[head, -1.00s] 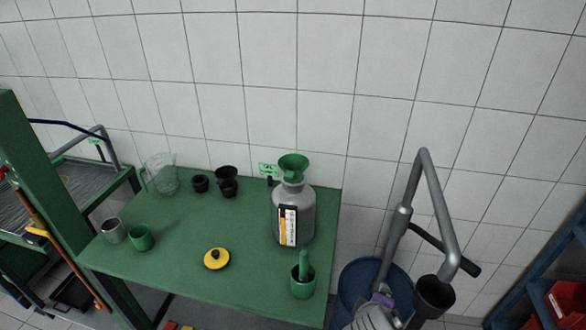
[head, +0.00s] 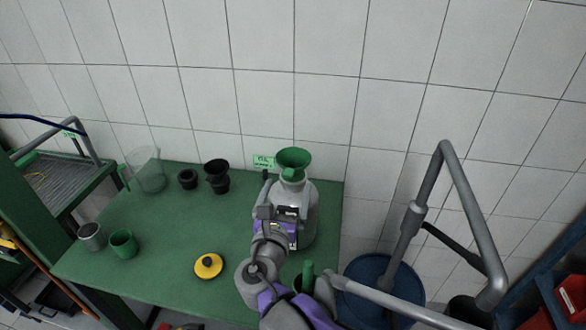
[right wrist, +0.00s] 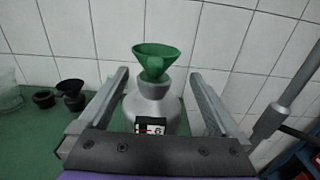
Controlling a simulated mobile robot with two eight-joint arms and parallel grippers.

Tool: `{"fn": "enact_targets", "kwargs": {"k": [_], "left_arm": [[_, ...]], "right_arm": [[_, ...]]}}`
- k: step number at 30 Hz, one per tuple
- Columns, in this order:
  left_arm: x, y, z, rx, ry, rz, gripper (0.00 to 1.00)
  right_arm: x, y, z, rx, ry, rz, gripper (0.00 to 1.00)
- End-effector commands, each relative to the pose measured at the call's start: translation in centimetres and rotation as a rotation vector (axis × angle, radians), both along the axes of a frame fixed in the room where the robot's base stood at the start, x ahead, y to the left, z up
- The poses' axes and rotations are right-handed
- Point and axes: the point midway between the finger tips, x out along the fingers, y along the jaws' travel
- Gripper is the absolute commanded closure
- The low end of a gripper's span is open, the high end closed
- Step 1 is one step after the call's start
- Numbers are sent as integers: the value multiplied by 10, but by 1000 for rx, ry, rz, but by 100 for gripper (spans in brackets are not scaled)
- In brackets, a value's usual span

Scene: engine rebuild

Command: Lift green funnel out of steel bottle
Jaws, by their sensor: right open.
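The green funnel (head: 293,162) sits upright in the mouth of the grey steel bottle (head: 307,216), at the back right of the green table. In the right wrist view the funnel (right wrist: 156,60) stands above the bottle neck (right wrist: 154,88), centred between two finger bars. My right gripper (head: 284,202) is in front of the bottle, below funnel height, and hides much of its front and label. It is open, with nothing held; its fingers (right wrist: 158,78) stand apart on either side of the bottle's top. My left gripper is not in view.
On the green table (head: 160,225) are a clear jug (head: 148,172), black cups (head: 217,175), a grey mug (head: 91,236), a green mug (head: 123,243) and a yellow lid (head: 208,266). A green container (head: 306,277) is partly behind my arm. A blue drum (head: 385,275) stands right of the table.

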Motion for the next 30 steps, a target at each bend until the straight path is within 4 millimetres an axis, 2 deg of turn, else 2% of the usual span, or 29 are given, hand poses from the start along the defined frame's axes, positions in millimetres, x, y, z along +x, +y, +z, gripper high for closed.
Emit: {"fn": "enact_targets", "kwargs": {"k": [5,12,15,22,30], "left_arm": [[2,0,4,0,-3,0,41],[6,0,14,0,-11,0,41],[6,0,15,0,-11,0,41],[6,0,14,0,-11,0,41],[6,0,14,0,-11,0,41]], "right_arm": [[15,-1,2,1,0,-1,2],[50,-3,4,2,0,-2,2],[56,-4,4,3,-1,-1,2],[57,-4,3,3,0,0,2],[56,-4,3,3,0,0,50]]}}
